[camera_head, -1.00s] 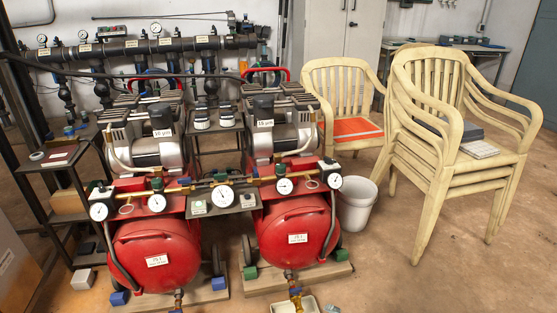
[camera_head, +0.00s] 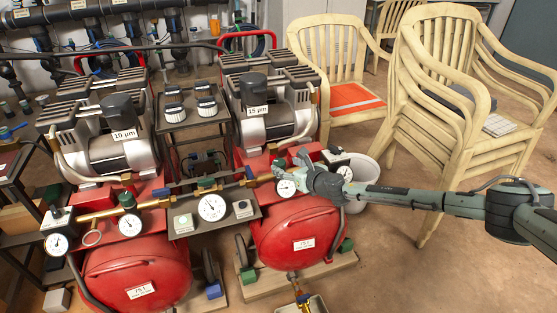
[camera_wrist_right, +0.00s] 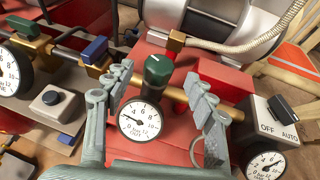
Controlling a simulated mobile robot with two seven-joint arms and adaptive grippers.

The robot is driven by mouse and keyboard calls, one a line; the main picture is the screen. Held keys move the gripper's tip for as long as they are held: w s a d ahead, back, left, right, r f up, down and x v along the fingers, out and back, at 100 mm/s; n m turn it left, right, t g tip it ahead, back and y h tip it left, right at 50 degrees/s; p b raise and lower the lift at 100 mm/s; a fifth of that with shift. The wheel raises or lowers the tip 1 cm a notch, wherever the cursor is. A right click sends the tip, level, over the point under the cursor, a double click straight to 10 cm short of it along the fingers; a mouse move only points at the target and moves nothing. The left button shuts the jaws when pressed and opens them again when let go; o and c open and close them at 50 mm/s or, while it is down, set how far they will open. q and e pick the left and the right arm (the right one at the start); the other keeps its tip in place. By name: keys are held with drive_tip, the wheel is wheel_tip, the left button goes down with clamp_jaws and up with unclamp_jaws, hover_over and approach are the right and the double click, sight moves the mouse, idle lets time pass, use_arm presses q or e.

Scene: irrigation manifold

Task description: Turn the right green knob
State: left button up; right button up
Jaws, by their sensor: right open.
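The right green knob (camera_wrist_right: 157,70) stands on the brass pipe in the right wrist view, above a round white gauge (camera_wrist_right: 140,120). My right gripper (camera_wrist_right: 160,86) is open, with one finger on each side of the knob in this view. I cannot tell whether either finger touches it. In the head view my right gripper (camera_head: 308,172) is at the right compressor's front, beside the same gauge (camera_head: 286,187), and it partly covers the knob area. My left gripper is not in view.
Two red tanks, left (camera_head: 140,275) and right (camera_head: 298,240), stand under the brass pipe. A blue knob (camera_wrist_right: 95,48) is left of the gripper, and an OFF/AUTO switch box (camera_wrist_right: 272,120) is to the right. A white bucket (camera_head: 362,178) and stacked chairs (camera_head: 440,110) stand right.

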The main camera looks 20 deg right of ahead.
sight(280, 163)
drive_tip(key=x, duration=0.2)
drive_tip(key=shift+w+a+f, duration=0.15)
drive_tip(key=shift+w, duration=0.2)
drive_tip(key=shift+x, duration=0.9)
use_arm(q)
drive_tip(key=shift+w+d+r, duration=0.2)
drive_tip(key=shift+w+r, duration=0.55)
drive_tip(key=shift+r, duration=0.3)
use_arm(e)
drive_tip(key=shift+w+f, duration=0.1)
drive_tip(key=shift+w, duration=0.2)
drive_tip(key=c, duration=1.2)
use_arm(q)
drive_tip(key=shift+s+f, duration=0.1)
use_arm(e)
drive_tip(key=shift+m, duration=0.3)
